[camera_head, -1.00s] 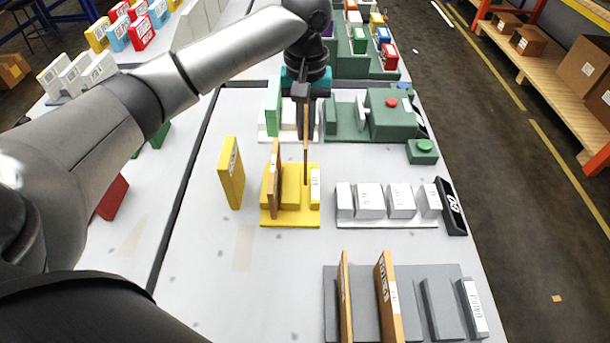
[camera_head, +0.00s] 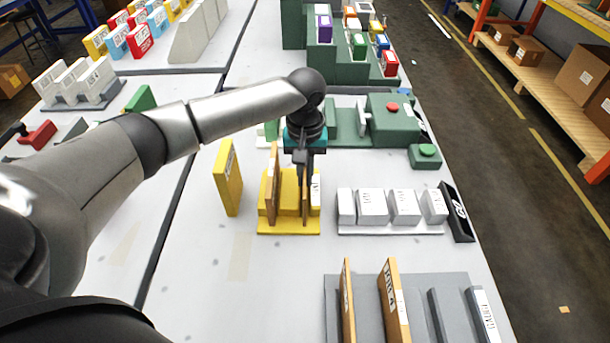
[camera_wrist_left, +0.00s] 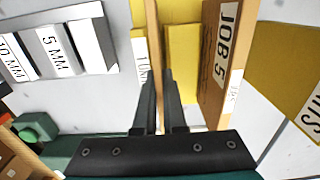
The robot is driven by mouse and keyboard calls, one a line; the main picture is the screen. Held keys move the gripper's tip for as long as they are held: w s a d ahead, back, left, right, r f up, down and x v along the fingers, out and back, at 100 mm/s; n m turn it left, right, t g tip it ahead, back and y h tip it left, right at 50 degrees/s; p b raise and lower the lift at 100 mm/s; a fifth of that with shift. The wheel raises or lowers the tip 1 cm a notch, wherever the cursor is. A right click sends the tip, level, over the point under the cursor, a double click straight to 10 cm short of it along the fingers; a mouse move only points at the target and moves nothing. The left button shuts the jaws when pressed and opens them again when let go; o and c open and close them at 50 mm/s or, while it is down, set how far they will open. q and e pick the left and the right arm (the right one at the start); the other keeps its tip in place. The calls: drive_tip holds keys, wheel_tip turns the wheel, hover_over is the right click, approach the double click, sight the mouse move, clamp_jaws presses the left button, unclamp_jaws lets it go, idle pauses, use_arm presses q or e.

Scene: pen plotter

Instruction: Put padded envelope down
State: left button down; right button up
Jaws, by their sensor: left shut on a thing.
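My left gripper (camera_head: 304,178) is shut on a thin brown upright panel, the padded envelope (camera_head: 305,207). It holds the envelope edge-on in the right part of the yellow rack (camera_head: 288,230). In the left wrist view the gripper's fingers (camera_wrist_left: 163,78) pinch the envelope (camera_wrist_left: 153,35), with yellow rack parts on both sides. I cannot tell whether its lower edge touches the rack base. Another brown panel (camera_head: 272,190) stands in the rack's left part; in the wrist view it is marked JOB 5 (camera_wrist_left: 214,65). My right gripper is not in view.
A yellow upright block (camera_head: 230,180) stands left of the rack. White labelled blocks (camera_head: 372,206) stand on its right, with a black sign (camera_head: 456,210) beyond. A grey rack (camera_head: 370,315) with brown panels is in front. A green machine (camera_head: 392,118) stands behind.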

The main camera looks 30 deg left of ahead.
use_arm(q)
drive_tip(key=c, duration=1.4)
unclamp_jaws()
drive_tip(key=shift+f, duration=0.1)
drive_tip(key=o, duration=0.4)
drive_tip(key=shift+r, duration=0.35)
wheel_tip(320, 180, up, 12)
drive_tip(key=p, duration=0.3)
drive_tip(key=shift+f, duration=0.15)
drive_tip(key=shift+d+f, duration=0.1)
